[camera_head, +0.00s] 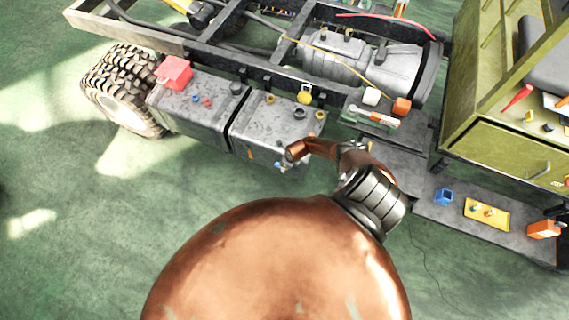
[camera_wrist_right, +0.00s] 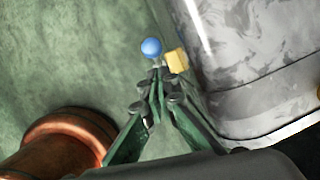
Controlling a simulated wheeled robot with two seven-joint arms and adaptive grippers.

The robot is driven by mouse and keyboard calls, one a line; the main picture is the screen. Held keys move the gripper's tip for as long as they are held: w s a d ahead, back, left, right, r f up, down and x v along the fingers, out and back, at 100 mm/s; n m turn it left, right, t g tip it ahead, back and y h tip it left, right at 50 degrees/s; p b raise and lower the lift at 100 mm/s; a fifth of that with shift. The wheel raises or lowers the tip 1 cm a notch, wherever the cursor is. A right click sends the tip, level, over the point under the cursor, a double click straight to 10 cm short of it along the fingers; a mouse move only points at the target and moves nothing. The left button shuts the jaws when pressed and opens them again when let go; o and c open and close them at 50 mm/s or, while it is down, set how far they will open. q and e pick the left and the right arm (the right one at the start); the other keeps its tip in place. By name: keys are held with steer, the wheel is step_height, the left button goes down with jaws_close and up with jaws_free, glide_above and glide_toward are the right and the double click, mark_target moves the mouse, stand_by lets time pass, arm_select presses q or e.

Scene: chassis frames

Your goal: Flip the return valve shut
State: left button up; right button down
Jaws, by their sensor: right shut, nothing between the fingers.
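In the right wrist view, a blue ball knob (camera_wrist_right: 151,48) on a short pale stem shows just beyond my right gripper (camera_wrist_right: 158,76). A small yellow block (camera_wrist_right: 176,61) sits beside the knob, close to the wall of a grey tank (camera_wrist_right: 245,60). The right gripper's green fingers converge at their tips, shut and empty, near the base of the knob; I cannot tell whether they touch it. In the head view, my copper arm reaches to the front of the grey tank (camera_head: 265,128), and its gripper is not clearly seen. My left gripper is not in view. No label marks the return valve.
A second grey tank (camera_head: 190,102) with a red block (camera_head: 174,72) on top stands beside a large tyre (camera_head: 122,90). To the right is a step (camera_head: 425,205) carrying a blue cup (camera_head: 444,196) and a yellow tray (camera_head: 470,214). Green floor (camera_head: 90,220) in front is clear.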

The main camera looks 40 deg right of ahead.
steer(key=p+v, duration=0.9)
steer(key=v, duration=0.4)
steer(key=shift+w+a, duration=0.4)
steer(key=shift+r, duration=0.1)
